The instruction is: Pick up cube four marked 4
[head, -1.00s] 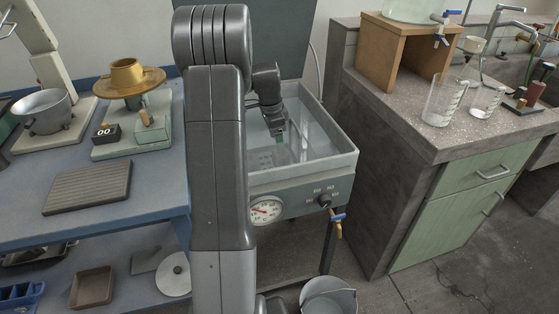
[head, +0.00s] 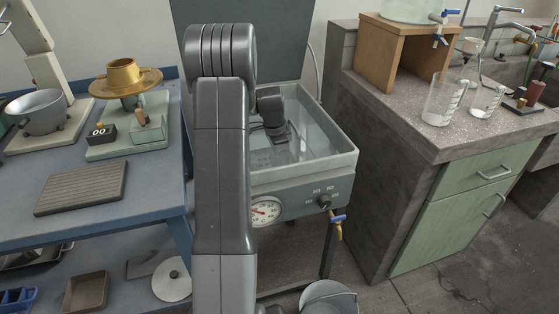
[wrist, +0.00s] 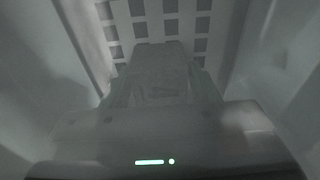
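My gripper (head: 281,138) reaches down inside the metal water tank (head: 318,172), and its fingertips are hard to make out in the head view. In the wrist view my gripper (wrist: 158,88) is dim and grey above a perforated grid (wrist: 203,22). A blurred blocky shape stands at its front. I cannot tell whether that is a finger part or a cube between the fingers. No number 4 is readable, and no cube can be made out for certain in either view.
The tank's walls surround my gripper closely. A round dial (head: 265,211) and a tap (head: 337,225) are on its front. A blue bench (head: 50,232) is at left, and a stone-topped counter (head: 400,110) with beakers is at right. A bucket (head: 328,298) stands below.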

